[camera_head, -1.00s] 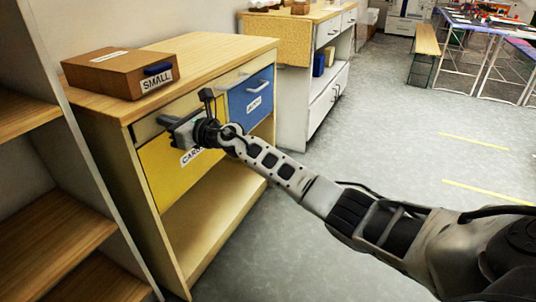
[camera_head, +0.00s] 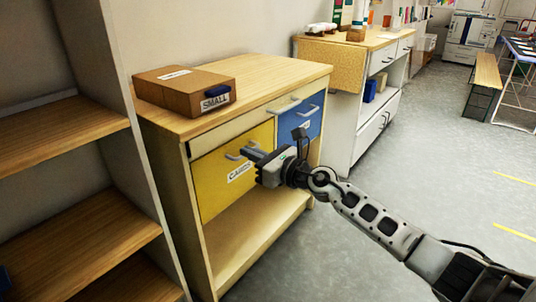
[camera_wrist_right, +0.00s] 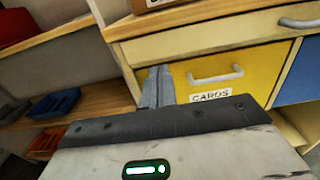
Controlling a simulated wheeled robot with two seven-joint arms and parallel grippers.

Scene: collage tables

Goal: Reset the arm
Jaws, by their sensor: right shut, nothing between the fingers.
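My right gripper (camera_head: 254,154) is shut and empty in the head view, in front of the yellow drawer labelled CARDS (camera_head: 215,182). Its fingers point left, close to the drawer's handle; I cannot tell from the head view whether they touch it. In the right wrist view the shut fingers (camera_wrist_right: 157,86) show left of the grey drawer handle (camera_wrist_right: 214,77), apart from it in the picture. The arm reaches in from the lower right. My left gripper is not in view.
A brown box labelled SMALL (camera_head: 185,90) sits on the wooden cabinet (camera_head: 262,76). A blue drawer (camera_head: 309,119) is right of the yellow one. Open wooden shelves (camera_head: 60,135) stand at the left. A white cabinet (camera_head: 350,130) stands behind; the grey floor (camera_head: 430,150) at right is clear.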

